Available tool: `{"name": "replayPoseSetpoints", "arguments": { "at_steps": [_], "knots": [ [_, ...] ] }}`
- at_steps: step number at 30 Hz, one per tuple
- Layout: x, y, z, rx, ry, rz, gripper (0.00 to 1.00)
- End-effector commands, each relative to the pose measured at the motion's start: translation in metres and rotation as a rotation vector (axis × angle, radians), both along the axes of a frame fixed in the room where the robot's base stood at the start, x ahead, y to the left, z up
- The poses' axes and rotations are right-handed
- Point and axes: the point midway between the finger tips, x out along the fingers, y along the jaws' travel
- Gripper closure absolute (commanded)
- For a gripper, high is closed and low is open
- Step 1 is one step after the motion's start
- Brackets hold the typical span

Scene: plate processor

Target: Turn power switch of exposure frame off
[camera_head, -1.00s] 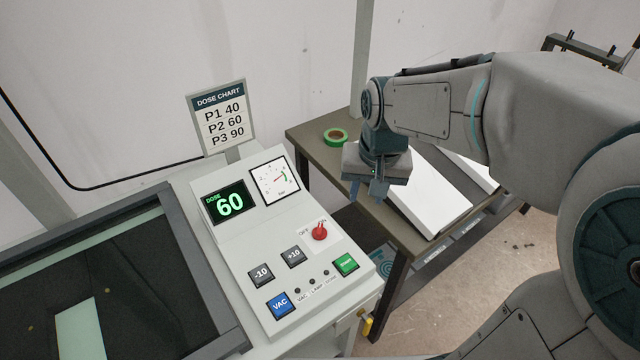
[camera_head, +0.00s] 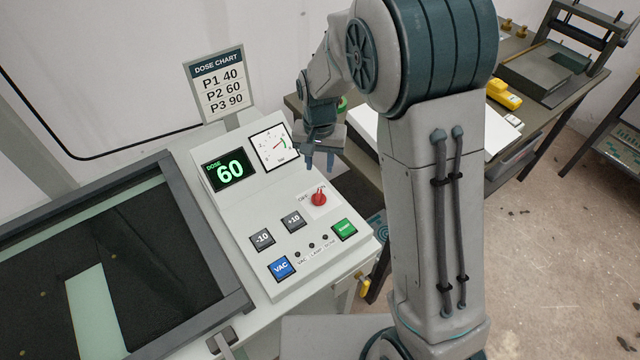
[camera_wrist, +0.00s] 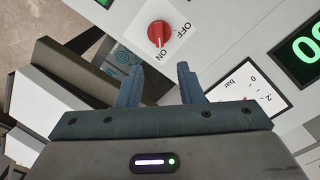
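The red rotary power switch (camera_head: 318,199) sits on a white plate marked OFF and ON on the sloped panel of the exposure frame (camera_head: 215,141). In the wrist view the red knob (camera_wrist: 158,33) shows a white mark that points toward ON. My gripper (camera_head: 320,164) is above the panel's right edge, just behind the switch in the head view, fingers pointing down. In the wrist view its two fingers (camera_wrist: 158,78) are apart with nothing between them. The knob lies beyond the fingertips, not touched.
The panel also has a green dose display (camera_head: 229,170) reading 60, a gauge (camera_head: 272,147), a blue VAC button (camera_head: 281,267), a green button (camera_head: 344,229) and -10 and +10 buttons. A dose chart sign (camera_head: 219,84) stands behind. A dark table (camera_head: 494,176) stands at right.

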Motion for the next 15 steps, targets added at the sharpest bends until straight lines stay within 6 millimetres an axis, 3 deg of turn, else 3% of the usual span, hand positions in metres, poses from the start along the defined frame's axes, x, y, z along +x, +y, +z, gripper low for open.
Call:
{"name": "replayPoseSetpoints", "arguments": {
  "at_steps": [9, 15],
  "knots": [
    [-0.001, 0.000, -0.062, -0.001, 0.005, 0.002, 0.66],
    [-0.001, 0.000, -0.085, -0.001, 0.002, 0.001, 0.66]
  ]
}}
